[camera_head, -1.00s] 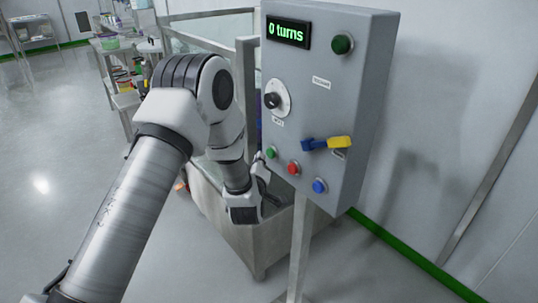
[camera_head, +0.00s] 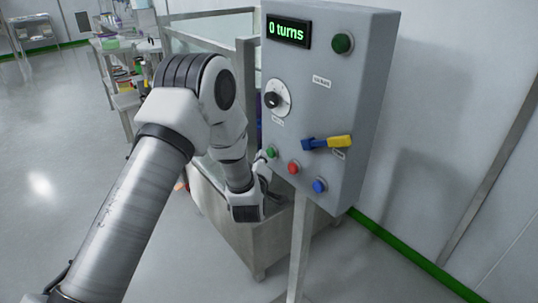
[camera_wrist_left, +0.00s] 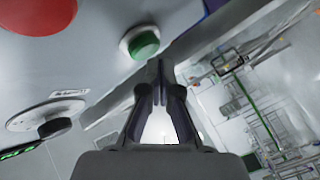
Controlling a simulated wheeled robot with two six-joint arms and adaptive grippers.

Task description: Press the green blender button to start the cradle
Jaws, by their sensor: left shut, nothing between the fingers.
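The grey control box (camera_head: 290,60) stands on a post in the head view. A small green button (camera_head: 271,152) sits at its lower left, beside a red button (camera_head: 293,168) and a blue button (camera_head: 319,185). My left gripper (camera_head: 263,160) is shut and empty, with its fingertips close to the green button. In the left wrist view the green button (camera_wrist_left: 143,44) has a white collar, just above and left of the shut fingertips (camera_wrist_left: 159,66). I cannot tell whether they touch. The display (camera_head: 288,31) reads "0 turns". My right gripper is out of view.
A black knob (camera_head: 273,100), a blue-and-yellow lever (camera_head: 327,143) and a larger green button (camera_head: 342,44) are also on the box. A metal-framed enclosure (camera_head: 215,30) stands behind my arm. Open floor (camera_head: 50,130) lies at left.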

